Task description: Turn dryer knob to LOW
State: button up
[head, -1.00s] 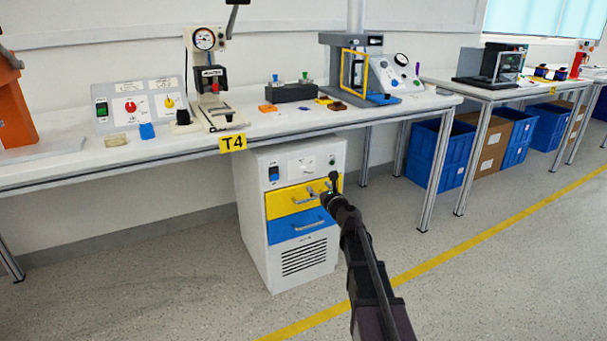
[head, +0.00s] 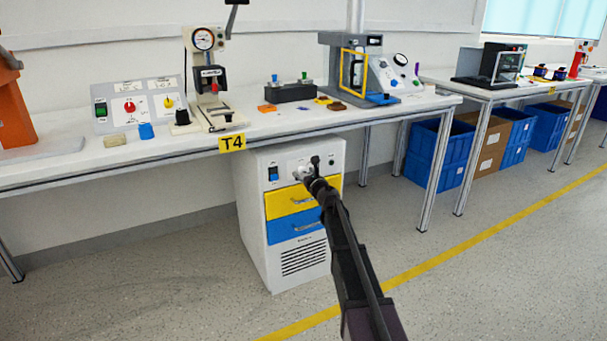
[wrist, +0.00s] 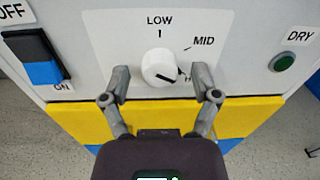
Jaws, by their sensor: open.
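The dryer (head: 290,265) is a white cabinet under the bench with a yellow drawer and a blue drawer. Its round white knob (wrist: 160,67) shows in the wrist view on the upper panel, below the LOW mark and left of the MID mark. A dark pointer mark on the knob is toward its lower right, away from LOW. My gripper (wrist: 161,80) is open, with one finger on each side of the knob and small gaps visible. In the head view my gripper (head: 306,172) is at the panel and hides the knob.
A blue and black OFF/ON rocker switch (wrist: 38,60) is left of the knob, and a green DRY button (wrist: 282,62) is right. The yellow drawer (wrist: 75,120) lies below my fingers. The bench top (head: 110,160) overhangs the dryer.

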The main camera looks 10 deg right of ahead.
grip_shut()
dwell(0.3)
jog(key=shift+n, duration=0.5)
jog(key=n, duration=0.5)
jog(key=shift+w, duration=0.1)
jog(key=n, duration=0.6)
jog(key=shift+b, duration=0.4)
jog(key=n+y, duration=0.1)
jog(key=n, duration=0.5)
jog(key=shift+w+n, duration=0.1)
jog(key=shift+n, duration=0.2)
jog(key=n, duration=0.6)
